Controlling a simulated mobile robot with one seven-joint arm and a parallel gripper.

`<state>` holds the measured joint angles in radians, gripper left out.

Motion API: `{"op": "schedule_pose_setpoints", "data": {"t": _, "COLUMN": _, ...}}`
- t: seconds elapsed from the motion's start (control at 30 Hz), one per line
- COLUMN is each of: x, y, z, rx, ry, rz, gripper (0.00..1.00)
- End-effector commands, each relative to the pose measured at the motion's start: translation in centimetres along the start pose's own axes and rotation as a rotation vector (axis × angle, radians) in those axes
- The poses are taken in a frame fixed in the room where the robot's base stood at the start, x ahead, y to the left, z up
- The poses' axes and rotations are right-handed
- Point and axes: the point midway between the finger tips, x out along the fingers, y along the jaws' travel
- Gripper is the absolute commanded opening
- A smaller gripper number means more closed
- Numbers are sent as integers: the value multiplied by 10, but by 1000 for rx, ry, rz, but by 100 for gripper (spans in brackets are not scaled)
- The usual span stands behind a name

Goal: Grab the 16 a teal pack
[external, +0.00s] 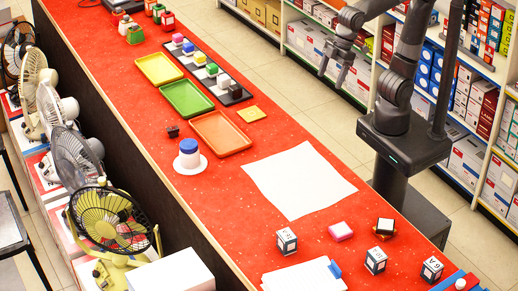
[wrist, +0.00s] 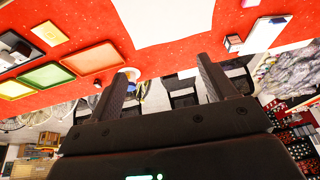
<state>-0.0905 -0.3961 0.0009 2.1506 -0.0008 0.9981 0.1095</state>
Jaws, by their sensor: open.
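No pack that I can clearly tell as the teal one shows. Three small white-and-dark labelled cubes stand on the near end of the red counter: a left one (external: 287,241), a middle one (external: 376,261) and a right one (external: 432,268). Their print is too small to read surely. One such cube (wrist: 232,43) also shows in the wrist view. My gripper (external: 332,75) is open and empty, raised right of the counter in the external view. In the wrist view its two fingers (wrist: 167,82) are spread apart with nothing between them.
The red counter (external: 215,190) holds a white sheet (external: 300,182), an orange tray (external: 221,134), a green tray (external: 186,99), a yellow tray (external: 159,69), a blue-lidded jar (external: 189,154) and a pink block (external: 341,231). A black rack (external: 236,95) bears coloured blocks. Shelves (external: 466,70) stand at right.

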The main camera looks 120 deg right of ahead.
Motion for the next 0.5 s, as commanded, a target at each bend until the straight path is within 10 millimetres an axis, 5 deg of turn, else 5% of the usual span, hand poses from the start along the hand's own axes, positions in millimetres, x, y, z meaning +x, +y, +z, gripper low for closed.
{"op": "schedule_pose_setpoints", "data": {"t": 0.2, "x": 19, "y": -32, "z": -71, "rx": 10, "ry": -66, "rz": -10, "gripper": 76}}
{"op": "schedule_pose_setpoints", "data": {"t": 0.5, "x": 68, "y": -85, "z": -151, "rx": 27, "ry": -149, "rz": -12, "gripper": 76}}
